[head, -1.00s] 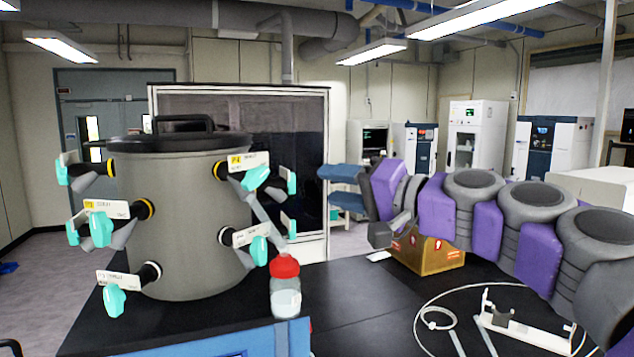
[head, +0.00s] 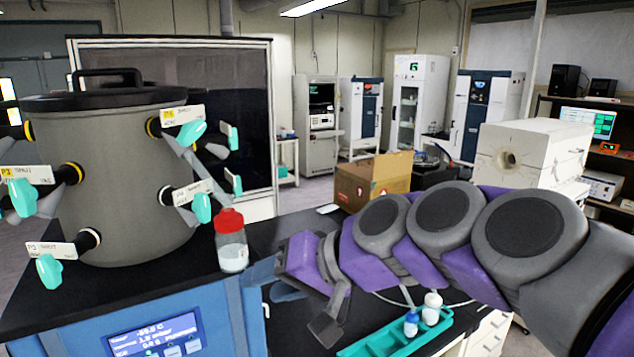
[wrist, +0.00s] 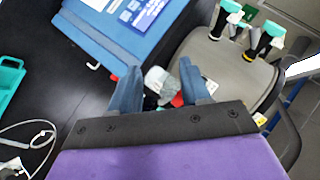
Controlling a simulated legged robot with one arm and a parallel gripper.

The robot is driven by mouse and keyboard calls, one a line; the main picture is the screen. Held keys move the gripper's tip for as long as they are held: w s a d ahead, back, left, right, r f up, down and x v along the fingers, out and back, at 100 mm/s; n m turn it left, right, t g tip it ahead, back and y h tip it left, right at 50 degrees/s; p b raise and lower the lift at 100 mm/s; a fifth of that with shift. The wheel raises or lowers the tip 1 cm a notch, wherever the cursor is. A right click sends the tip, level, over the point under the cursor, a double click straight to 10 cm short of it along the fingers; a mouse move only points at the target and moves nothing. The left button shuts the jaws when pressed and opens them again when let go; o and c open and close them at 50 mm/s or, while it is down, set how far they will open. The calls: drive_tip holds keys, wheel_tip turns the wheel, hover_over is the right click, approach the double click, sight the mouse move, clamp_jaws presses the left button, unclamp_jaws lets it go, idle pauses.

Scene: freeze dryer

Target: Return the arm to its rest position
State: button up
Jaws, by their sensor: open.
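My gripper (head: 266,282) has blue fingers and a purple body. In the head view it points left, low, beside the right end of the blue freeze dryer. In the wrist view my gripper (wrist: 158,66) is open, with its fingers spread apart. A clear flask with a red cap (head: 231,250) stands upright on the black dryer top, up and left of the fingers. In the wrist view the flask's red cap (wrist: 179,99) shows between the fingers, partly hidden. I see nothing held.
The grey drum (head: 125,185) with teal-handled valves stands on the dryer at left. A teal rack (head: 395,338) with small bottles lies below the arm. A cardboard box (head: 372,183) and a white furnace (head: 535,150) stand behind. The dryer's blue front (head: 85,330) is close.

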drive_tip(key=s+d+f+g+h, duration=0.1)
drive_tip(key=s+d+f+h, duration=0.3)
drive_tip(key=f, duration=0.3)
drive_tip(key=s+d+f+g+h, duration=0.1)
drive_tip(key=s+d+f, duration=0.2)
drive_tip(key=s+f, duration=0.35)
drive_tip(key=s+d+f+m+g+h, duration=0.1)
drive_tip(key=s+d+f+g+h, duration=0.3)
drive_tip(key=s+d+f, duration=0.7)
drive_tip(key=s+d+h, duration=0.1)
drive_tip(key=s+d, duration=0.1)
drive_tip(key=d, duration=0.1)
drive_tip(key=shift+s+f+m+h, duration=0.2)
drive_tip(key=shift+f+m+h, duration=0.1)
drive_tip(key=shift+m, duration=0.1)
